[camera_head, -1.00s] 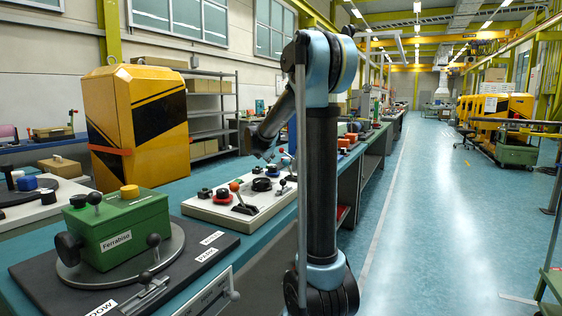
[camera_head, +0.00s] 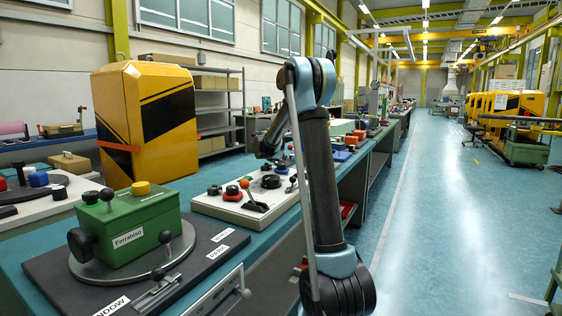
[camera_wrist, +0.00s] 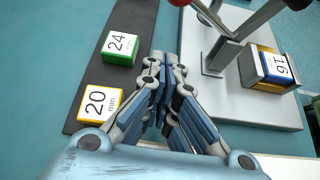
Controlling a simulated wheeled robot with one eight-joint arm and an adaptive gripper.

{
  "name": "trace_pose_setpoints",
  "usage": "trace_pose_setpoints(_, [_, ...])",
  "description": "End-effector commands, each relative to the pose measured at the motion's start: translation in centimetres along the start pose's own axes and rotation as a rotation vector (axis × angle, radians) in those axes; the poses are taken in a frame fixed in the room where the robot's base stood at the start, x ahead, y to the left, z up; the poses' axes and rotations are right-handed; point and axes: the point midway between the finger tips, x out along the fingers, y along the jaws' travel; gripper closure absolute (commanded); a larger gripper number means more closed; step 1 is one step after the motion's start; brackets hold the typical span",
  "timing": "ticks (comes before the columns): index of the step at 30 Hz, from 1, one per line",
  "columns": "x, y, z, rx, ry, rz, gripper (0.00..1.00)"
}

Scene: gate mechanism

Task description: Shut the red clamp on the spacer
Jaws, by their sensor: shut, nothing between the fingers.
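In the wrist view, the red clamp shows a red ball knob (camera_wrist: 182,2) at the top edge, partly cut off. Grey metal lever arms (camera_wrist: 222,48) rise from a light base plate (camera_wrist: 205,106) at right. A spacer (camera_wrist: 277,65) labelled 16, with yellow and blue sides, sits at the right of this plate beside the metal upright. Whether a clamp jaw touches it is not clear. My gripper (camera_wrist: 166,65) is shut and empty. In the picture it lies left of the clamp upright, below the red knob.
A dark strip (camera_wrist: 80,75) at left in the wrist view carries a green 24 mm block (camera_wrist: 121,46) and a yellow-edged 20 mm block (camera_wrist: 98,106). The head view shows a green box (camera_head: 128,232) and a control panel (camera_head: 225,203) on the bench. The aisle (camera_head: 450,220) is open.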

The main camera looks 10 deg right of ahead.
Motion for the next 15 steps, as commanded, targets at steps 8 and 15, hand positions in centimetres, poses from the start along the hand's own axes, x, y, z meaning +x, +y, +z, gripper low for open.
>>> trace_pose_setpoints(8, [4.2,0.0,0.0,0.001,-0.001,-0.001,1.0])
trace_pose_setpoints(15, [2.9,0.0,2.8,0.0,-0.001,0.001,1.0])
